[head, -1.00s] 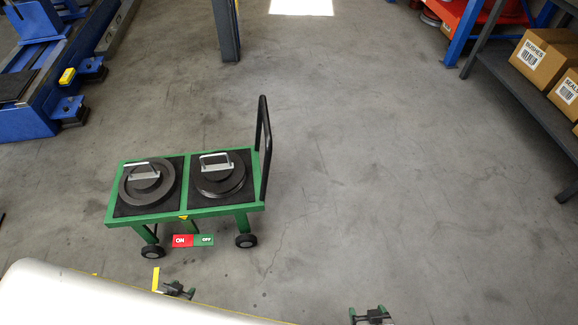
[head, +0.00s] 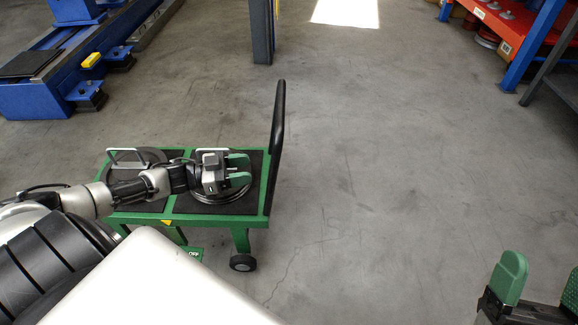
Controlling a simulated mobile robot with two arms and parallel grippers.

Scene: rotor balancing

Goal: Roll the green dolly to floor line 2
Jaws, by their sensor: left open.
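The green dolly (head: 266,200) stands left of centre in the head view, with a black push handle (head: 276,145) upright at its right end. Two dark round weights with metal handles sit on it, the left one (head: 130,158) and the right one (head: 222,197), both partly covered by my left arm. My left gripper (head: 238,170) is open over the right weight, its green fingertips pointing at the handle with a gap between. My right gripper (head: 538,284) is open and empty at the lower right, apart from the dolly. No numbered floor line is in view.
Grey floor (head: 390,170) is clear right of the dolly. A blue post (head: 262,30) stands behind it. Blue machinery (head: 35,90) is at the left, an orange shelf (head: 500,25) at the upper right.

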